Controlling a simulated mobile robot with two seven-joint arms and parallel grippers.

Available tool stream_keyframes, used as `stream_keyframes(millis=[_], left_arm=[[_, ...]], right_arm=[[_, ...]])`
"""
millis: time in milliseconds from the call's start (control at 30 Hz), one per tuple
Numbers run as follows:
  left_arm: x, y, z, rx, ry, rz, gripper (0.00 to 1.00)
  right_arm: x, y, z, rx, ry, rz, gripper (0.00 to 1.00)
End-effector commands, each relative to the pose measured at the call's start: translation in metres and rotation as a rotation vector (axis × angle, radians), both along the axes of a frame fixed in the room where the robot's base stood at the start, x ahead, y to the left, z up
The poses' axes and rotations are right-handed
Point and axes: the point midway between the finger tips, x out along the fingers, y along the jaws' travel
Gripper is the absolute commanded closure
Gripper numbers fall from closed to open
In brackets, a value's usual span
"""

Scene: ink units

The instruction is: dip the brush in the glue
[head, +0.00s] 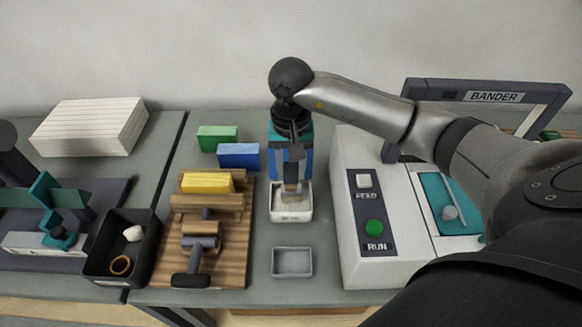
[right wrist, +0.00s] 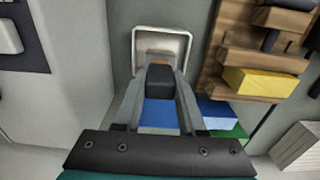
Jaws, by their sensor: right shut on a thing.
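My right gripper (head: 291,172) reaches down from above, shut on the brush (head: 291,190), whose pale tip points down. Its fingers hide most of the handle in the head view. The brush tip is over or inside the square white dish (head: 291,214), which has pale contents that look like glue. I cannot tell whether the tip touches them. In the right wrist view, the gripper (right wrist: 160,95) holds the brush (right wrist: 160,58) with its tip overlapping the near part of the white dish (right wrist: 176,35). My left gripper is not in view.
An empty grey tray (head: 292,262) lies in front of the dish. Left are a wooden rack (head: 222,262) and green (head: 217,138), blue (head: 239,156) and yellow (head: 207,183) blocks. The bander machine (head: 350,262) stands close on the right. A black bin (head: 112,277) is farther left.

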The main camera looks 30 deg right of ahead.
Motion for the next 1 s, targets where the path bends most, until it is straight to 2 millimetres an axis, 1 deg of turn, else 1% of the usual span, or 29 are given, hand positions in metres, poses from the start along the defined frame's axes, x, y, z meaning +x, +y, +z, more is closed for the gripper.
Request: stream_keyframes(millis=[800, 1000], left_arm=[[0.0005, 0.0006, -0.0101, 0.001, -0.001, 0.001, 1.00], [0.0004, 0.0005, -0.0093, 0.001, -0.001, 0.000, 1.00]], right_arm=[[0.0002, -0.0001, -0.0100, -0.001, -0.001, 0.000, 1.00], [0.0001, -0.0001, -0.0092, 0.000, 0.000, 0.000, 1.00]])
